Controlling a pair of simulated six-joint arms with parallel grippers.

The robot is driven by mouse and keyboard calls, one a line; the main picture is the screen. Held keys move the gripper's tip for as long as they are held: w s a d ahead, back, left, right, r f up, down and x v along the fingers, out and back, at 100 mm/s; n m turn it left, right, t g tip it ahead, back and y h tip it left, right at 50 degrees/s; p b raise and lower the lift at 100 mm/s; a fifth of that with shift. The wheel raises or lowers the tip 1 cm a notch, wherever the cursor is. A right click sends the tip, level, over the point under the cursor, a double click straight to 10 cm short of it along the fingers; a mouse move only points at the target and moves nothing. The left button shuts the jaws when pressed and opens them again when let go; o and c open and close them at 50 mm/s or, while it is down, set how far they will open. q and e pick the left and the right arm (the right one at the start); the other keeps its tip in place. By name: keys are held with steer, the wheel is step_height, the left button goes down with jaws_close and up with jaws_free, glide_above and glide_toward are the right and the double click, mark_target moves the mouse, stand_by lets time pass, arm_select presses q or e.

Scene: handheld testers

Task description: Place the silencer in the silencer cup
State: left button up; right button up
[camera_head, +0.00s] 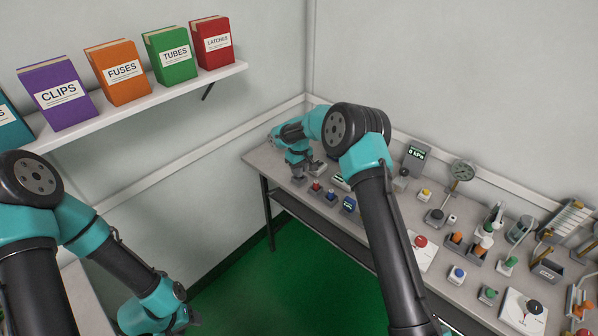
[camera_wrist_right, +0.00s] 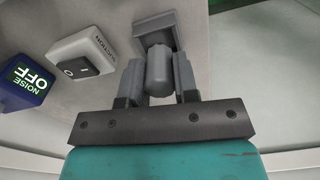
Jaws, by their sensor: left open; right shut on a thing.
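My right gripper (camera_wrist_right: 158,75) is shut on the silencer (camera_wrist_right: 158,72), a grey cylinder with a rounded end, in the right wrist view. The grey square silencer cup (camera_wrist_right: 152,22) lies right beyond it, and the silencer's far end overlaps the cup's dark opening. I cannot tell whether that end is inside the cup or just short of it. In the head view my right gripper (camera_head: 298,172) points down at the bench's far left end, and the silencer is too small to make out there. My left gripper (camera_head: 190,320) is at the lower left, away from the bench, mostly hidden by its wrist.
A white suction switch (camera_wrist_right: 84,52) and a blue noise tester (camera_wrist_right: 25,82) reading OFF are close to the left of my right gripper in the wrist view. The grey bench (camera_head: 262,158) holds several testers further right. A shelf (camera_head: 150,98) with binders is on the wall.

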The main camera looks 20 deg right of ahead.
steer(key=shift+f, duration=0.65)
steer(key=shift+f, duration=0.15)
steer(key=o, duration=0.9)
step_height(320, 180, up, 12)
steer(key=shift+r, duration=0.15)
